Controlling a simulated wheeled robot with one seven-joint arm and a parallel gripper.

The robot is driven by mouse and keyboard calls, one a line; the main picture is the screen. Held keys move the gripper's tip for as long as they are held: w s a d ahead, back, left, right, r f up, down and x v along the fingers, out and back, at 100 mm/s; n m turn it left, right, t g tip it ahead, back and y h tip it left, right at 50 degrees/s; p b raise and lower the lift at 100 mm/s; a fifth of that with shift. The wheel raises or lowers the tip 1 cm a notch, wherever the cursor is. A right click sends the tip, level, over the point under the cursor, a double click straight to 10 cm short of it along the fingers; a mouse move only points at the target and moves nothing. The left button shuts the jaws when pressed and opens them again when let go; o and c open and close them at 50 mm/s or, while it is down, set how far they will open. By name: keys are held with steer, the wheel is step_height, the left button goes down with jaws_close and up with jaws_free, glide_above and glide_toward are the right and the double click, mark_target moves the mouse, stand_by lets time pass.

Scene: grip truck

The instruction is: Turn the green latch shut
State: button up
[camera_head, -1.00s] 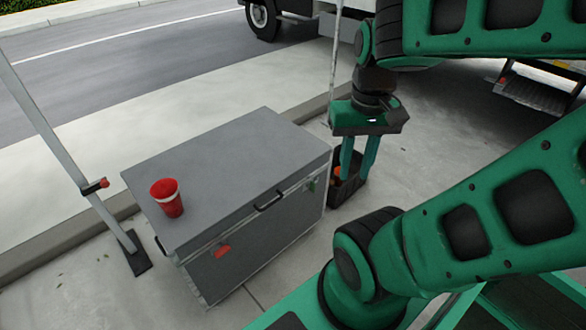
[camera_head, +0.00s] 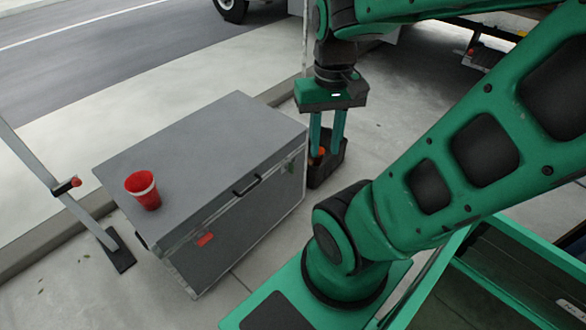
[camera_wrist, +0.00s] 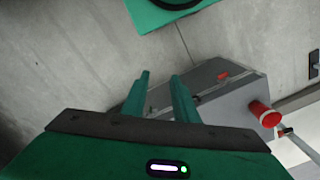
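The green latch (camera_head: 287,168) is a small green patch on the front face of the grey case (camera_head: 222,213), near its right end. It is too small to tell how it is turned. My gripper (camera_head: 325,152) points down just beyond the case's right end, its fingers apart with nothing seen between them. In the wrist view my gripper (camera_wrist: 160,75) also shows two separate fingers, with the case (camera_wrist: 233,100) beyond the right one.
A red latch (camera_head: 205,239) is on the case front, left of a black handle (camera_head: 246,185). A red cup (camera_head: 143,191) stands on the lid. A black bin (camera_head: 325,170) with something orange stands behind my fingers. A barrier post (camera_head: 68,198) stands left. Pavement in front is clear.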

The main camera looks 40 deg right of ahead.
stand_by(0.3)
steer(key=w+d+f+m+t+y, duration=0.1)
steer(key=w+d+f+m+y, duration=0.1)
steer(key=w+d+f, duration=0.35)
steer(key=w+d+f+m+y, duration=0.1)
steer(key=w+d+f+m, duration=0.15)
steer(key=w+f, duration=0.5)
steer(key=w+d+f+m+t+y, duration=0.1)
steer(key=w+d+f+m+y, duration=0.2)
steer(key=f, duration=0.5)
steer(key=w+d+f+m+t+h, duration=0.1)
steer(key=d+f+m+t, duration=0.2)
steer(key=f+m+t, duration=0.35)
steer(key=w+d+f+m+t+h, duration=0.15)
steer(key=d+f+m+t, duration=0.25)
steer(key=f+m, duration=0.45)
steer(key=d+f+m+t+h, duration=0.25)
steer(key=f+m+t, duration=0.35)
steer(key=f, duration=0.4)
steer(key=w, duration=1)
steer(key=shift+w+a+r, duration=0.15)
steer(key=shift+w+a, duration=0.1)
steer(key=shift+w, duration=0.05)
jaws_close()
